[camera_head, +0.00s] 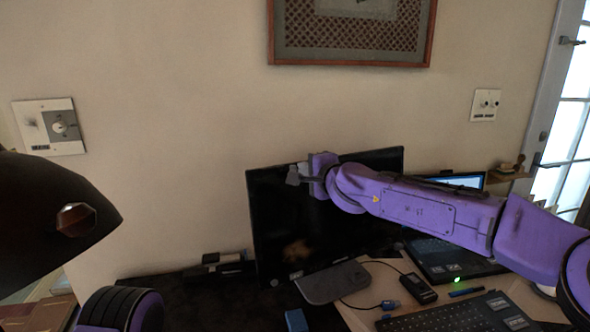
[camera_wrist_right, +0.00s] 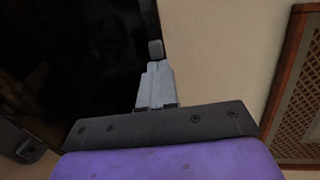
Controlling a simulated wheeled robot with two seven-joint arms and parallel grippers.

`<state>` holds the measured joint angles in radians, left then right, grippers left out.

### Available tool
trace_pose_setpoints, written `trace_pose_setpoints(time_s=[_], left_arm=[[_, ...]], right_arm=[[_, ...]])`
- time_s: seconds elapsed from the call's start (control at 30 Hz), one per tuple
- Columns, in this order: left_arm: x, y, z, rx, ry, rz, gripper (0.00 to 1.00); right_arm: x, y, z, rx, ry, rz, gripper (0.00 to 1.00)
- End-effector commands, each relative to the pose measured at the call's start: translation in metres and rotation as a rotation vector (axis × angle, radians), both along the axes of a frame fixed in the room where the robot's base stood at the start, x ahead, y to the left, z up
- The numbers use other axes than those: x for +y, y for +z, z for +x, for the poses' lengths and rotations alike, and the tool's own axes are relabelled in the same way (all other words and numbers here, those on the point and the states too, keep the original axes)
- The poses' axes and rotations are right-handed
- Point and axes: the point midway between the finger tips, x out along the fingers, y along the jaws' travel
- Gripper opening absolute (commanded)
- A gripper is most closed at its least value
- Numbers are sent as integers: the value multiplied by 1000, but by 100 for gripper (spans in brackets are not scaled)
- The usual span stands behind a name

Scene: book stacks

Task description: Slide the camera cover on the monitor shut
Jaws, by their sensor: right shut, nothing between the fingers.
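The black monitor (camera_head: 290,235) stands on the desk, its screen facing me. My right gripper (camera_head: 293,176) is at the monitor's top edge, left of the middle, with its fingers shut and empty. A small grey block, which appears to be the camera cover (camera_wrist_right: 155,48), sits on that edge right at the fingertips. I cannot tell whether they touch. In the head view the cover cannot be told apart from the gripper. My left gripper is not in view.
A framed picture (camera_head: 350,58) hangs on the wall above.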

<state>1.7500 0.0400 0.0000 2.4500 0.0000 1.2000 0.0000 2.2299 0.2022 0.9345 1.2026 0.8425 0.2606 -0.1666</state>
Motion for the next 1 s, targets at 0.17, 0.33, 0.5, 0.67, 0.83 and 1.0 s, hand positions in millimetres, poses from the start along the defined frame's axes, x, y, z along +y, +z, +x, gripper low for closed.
trace_pose_setpoints(time_s=[0.17, 0.33, 0.5, 0.67, 0.83, 1.0], left_arm=[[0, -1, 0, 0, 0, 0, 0], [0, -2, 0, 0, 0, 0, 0], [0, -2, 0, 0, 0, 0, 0], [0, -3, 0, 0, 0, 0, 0], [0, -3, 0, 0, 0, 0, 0], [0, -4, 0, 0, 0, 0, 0]], right_arm=[[4, 0, -2, 0, 1, 0, 0], [7, 0, -4, 0, 2, 0, 0], [10, 0, -5, 0, 2, 0, 0], [13, 0, -7, 0, 1, 0, 0], [16, 0, -9, 0, 1, 0, 0], [17, 0, -10, 0, 1, -1, 0]])
